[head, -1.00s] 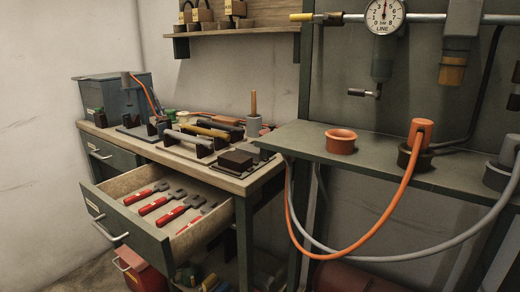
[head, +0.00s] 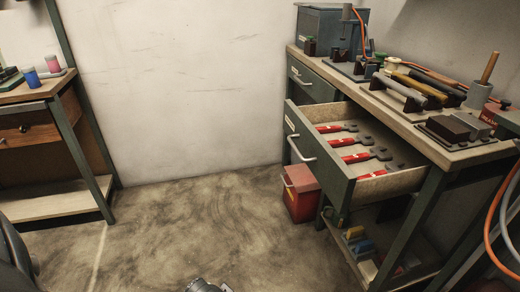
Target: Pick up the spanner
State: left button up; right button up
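Several spanners with red handles and dark grey heads lie in a row in the open drawer (head: 388,187) of the workbench, at the right of the head view. The far spanner (head: 335,128), a middle spanner (head: 350,141) and a nearer spanner (head: 358,157) show clearly. Another is partly hidden by the drawer front. I cannot tell which one the task means. Neither gripper can be made out. A small grey metal part at the bottom edge is too cut off to identify.
The workbench top (head: 410,118) carries tools, blocks and a blue-grey box (head: 331,33). A red bin (head: 301,193) stands on the floor below the drawer. Another wooden bench (head: 38,93) is at the far left. The floor (head: 200,220) between is clear.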

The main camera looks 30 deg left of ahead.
aim_at(392, 167)
jog(key=u, duration=0.6)
jog(key=z, duration=0.4)
jog(key=i+j+z, duration=0.15)
jog(key=z, duration=0.15)
jog(key=i+j+z, duration=0.15)
jog(key=j+z, duration=0.2)
jog(key=i+j+z, duration=0.1)
jog(key=j+z, duration=0.2)
jog(key=i+j, duration=0.1)
jog(key=j, duration=0.4)
jog(key=i+j+z, duration=0.15)
jog(key=j, duration=0.95)
jog(key=i+z, duration=0.05)
jog(key=i, duration=0.05)
